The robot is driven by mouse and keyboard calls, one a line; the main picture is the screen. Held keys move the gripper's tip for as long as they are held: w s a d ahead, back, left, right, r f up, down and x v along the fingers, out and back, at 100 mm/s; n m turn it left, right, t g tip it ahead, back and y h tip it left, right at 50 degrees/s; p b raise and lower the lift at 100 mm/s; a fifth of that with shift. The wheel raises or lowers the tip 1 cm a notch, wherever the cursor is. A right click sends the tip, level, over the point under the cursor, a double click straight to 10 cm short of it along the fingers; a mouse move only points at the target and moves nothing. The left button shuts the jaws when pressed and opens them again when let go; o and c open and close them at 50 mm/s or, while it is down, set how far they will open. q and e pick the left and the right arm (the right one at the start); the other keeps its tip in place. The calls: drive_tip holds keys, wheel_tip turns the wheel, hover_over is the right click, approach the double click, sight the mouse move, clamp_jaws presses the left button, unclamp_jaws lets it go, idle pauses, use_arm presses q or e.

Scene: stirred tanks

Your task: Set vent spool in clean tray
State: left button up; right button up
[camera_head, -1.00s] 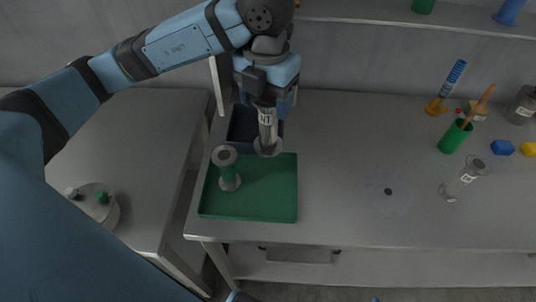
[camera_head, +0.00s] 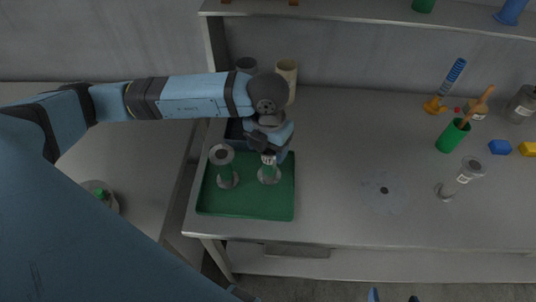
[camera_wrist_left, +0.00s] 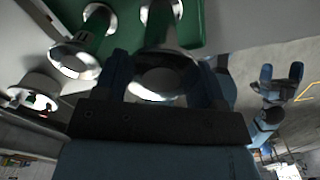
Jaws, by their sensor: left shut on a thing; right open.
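The vent spool (camera_head: 269,175), a shiny metal spool with flanged ends, stands upright at the right side of the green tray (camera_head: 249,207). My left gripper (camera_head: 268,157) is shut on its upper part; the upper end is partly hidden in the head view. The wrist view shows the spool (camera_wrist_left: 163,75) between the fingers. Its lower flange is at the tray floor or very close; I cannot tell which. A second similar spool (camera_head: 224,166) stands upright at the tray's left side, apart from it. My right gripper (camera_wrist_left: 283,85) is open and empty, away from the tray.
A dark blue bin (camera_head: 234,129) sits behind the green tray, partly hidden by my arm. Two cups, one beige (camera_head: 287,78), stand behind. Another spool-like piece (camera_head: 461,178) and a green cup (camera_head: 453,136) stand at right. The tray's front middle is clear.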

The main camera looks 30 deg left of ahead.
sight(268, 158)
use_arm(q)
wheel_tip(268, 158, down, 4)
drive_tip(key=shift+f+p, duration=0.1)
drive_tip(key=shift+p, duration=0.2)
drive_tip(key=shift+f, duration=0.2)
drive_tip(key=o, duration=1.4)
